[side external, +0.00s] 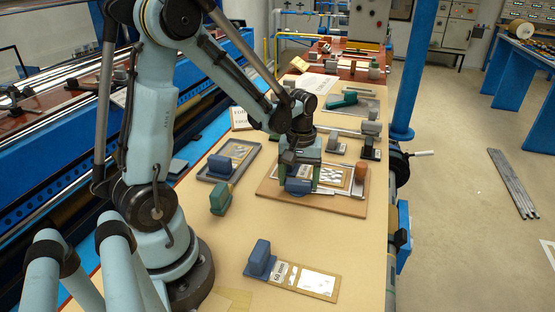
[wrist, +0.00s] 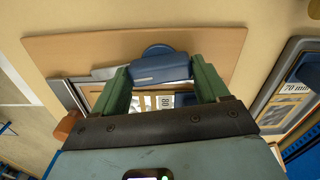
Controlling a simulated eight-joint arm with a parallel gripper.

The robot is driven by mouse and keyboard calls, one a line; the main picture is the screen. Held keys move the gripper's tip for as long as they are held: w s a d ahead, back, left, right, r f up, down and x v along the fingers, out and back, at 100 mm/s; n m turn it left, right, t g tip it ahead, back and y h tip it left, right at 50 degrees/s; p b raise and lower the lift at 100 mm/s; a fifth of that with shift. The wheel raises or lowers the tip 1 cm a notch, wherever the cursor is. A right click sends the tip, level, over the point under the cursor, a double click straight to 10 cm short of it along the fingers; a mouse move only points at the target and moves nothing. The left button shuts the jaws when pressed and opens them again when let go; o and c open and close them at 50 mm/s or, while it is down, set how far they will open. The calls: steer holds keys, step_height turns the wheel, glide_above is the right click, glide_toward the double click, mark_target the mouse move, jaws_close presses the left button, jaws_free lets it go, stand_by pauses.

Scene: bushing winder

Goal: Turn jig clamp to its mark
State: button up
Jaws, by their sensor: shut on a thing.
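The wooden jig board (side external: 345,207) lies on the table under my gripper. It also shows in the wrist view (wrist: 70,52) with a metal plate and a label reading about 80. A blue clamp handle (wrist: 160,68) with a rounded blue base (wrist: 157,49) sits at the board; it also shows in the side view (side external: 298,186). My gripper (side external: 299,184) points down over the board, its green fingers (wrist: 161,76) on both ends of the blue handle, shut on it. I cannot make out the clamp's mark.
A grey tray (side external: 207,177) with a blue block (side external: 220,166) stands left of the board. A green block (side external: 219,197) stands on bare table. A plate labelled 60 mm (side external: 315,281) with a blue block (side external: 260,258) lies nearer. A brown cylinder (side external: 361,172) stands at the board's right end.

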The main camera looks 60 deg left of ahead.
mark_target(299, 181)
steer(key=n, duration=1.2)
steer(key=shift+n, duration=2.2)
steer(key=o, duration=1.5)
steer(key=shift+r, duration=0.1)
step_height(299, 181, up, 12)
